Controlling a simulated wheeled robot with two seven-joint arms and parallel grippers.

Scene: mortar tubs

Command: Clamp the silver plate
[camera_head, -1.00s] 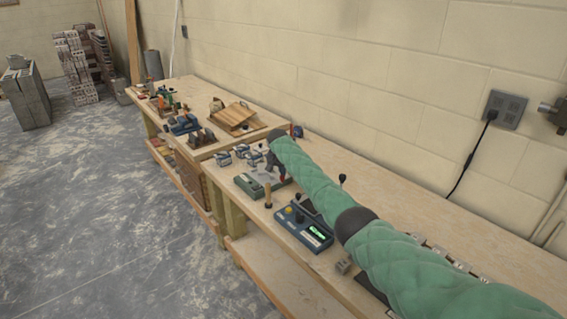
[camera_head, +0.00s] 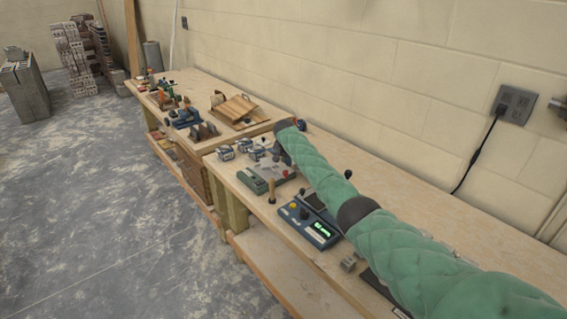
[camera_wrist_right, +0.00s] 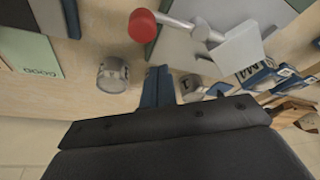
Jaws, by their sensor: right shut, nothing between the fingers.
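A flat grey plate (camera_head: 283,169), which looks like the silver plate, lies at a green fixture (camera_head: 252,181) on the bench in the head view. In the right wrist view, a grey sheet surface (camera_wrist_right: 235,13) shows behind a metal clamp lever with a red ball knob (camera_wrist_right: 142,25). My right gripper (camera_wrist_right: 158,85) is shut and empty, its blue fingers below the knob and apart from it. In the head view my green-sleeved right arm reaches over the bench and partly hides the fixture. I cannot tell whether the clamp presses on the plate. My left gripper is out of view.
A round metal piece (camera_wrist_right: 113,75) stands left of the fingers. A blue control box (camera_head: 308,224) with a lit display and a wooden-handled tool (camera_head: 271,190) stand near the bench's front edge. Small blue-and-grey boxes (camera_head: 226,153) stand beyond the fixture. The wall runs behind.

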